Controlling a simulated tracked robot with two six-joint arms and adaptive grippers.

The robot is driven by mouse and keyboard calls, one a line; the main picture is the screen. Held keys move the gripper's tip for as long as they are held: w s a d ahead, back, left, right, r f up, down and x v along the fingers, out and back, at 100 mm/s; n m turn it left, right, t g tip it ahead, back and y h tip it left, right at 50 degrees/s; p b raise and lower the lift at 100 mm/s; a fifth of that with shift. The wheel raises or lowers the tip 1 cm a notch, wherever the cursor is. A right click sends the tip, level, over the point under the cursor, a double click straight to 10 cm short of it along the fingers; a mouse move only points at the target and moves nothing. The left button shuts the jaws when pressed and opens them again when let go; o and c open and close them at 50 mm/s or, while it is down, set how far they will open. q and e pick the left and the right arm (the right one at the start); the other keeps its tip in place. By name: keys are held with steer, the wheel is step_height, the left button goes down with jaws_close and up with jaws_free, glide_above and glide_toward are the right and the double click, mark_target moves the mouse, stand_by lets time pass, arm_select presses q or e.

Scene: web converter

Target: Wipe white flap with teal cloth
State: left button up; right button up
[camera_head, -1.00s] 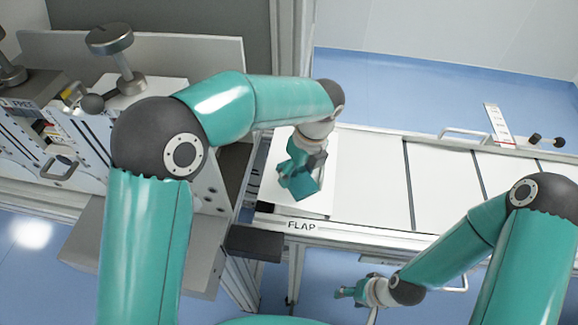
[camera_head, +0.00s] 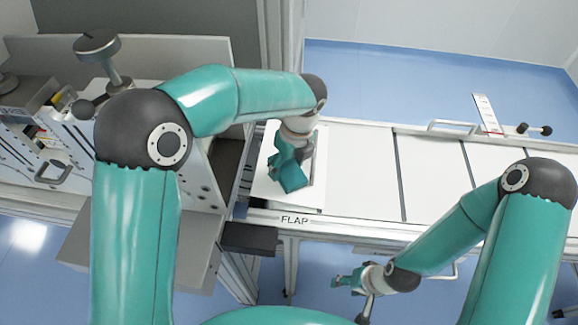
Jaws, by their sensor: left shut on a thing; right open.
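The white flap (camera_head: 308,195) is the flat panel at the left end of the conveyor, above the "FLAP" label. My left gripper (camera_head: 290,165) reaches over the flap from above and is shut on the teal cloth (camera_head: 290,178). The cloth is over the flap's middle; I cannot tell whether it touches the surface. My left wrist hides part of the flap's far side. My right gripper (camera_head: 345,281) is open and empty, low in front of the conveyor's near rail, away from the flap.
White conveyor panels (camera_head: 370,180) run right from the flap. Handles (camera_head: 452,125) and a red-and-white strip (camera_head: 487,113) lie along the far rail. A grey machine (camera_head: 145,230) with knobs (camera_head: 97,45) stands at left. A dark box (camera_head: 250,238) sits below the flap's near-left corner.

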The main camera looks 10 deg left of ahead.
mark_target(269, 163)
arm_select(q)
steer(key=shift+s+a+r, duration=0.15)
steer(key=shift+a, duration=1.95)
steer(key=r+p, duration=0.4)
steer(key=d+r+p, duration=0.1)
steer(key=r, duration=0.1)
steer(key=shift+p, duration=0.4)
steer(key=shift+d+r+p, duration=0.15)
steer(key=shift+r+p, duration=0.55)
steer(key=shift+r, duration=0.1)
steer(key=shift+d+r+p, duration=0.15)
steer(key=shift+r+p, duration=0.55)
steer(key=shift+r, duration=0.05)
steer(key=shift+c, duration=0.2)
steer(key=shift+f, duration=0.1)
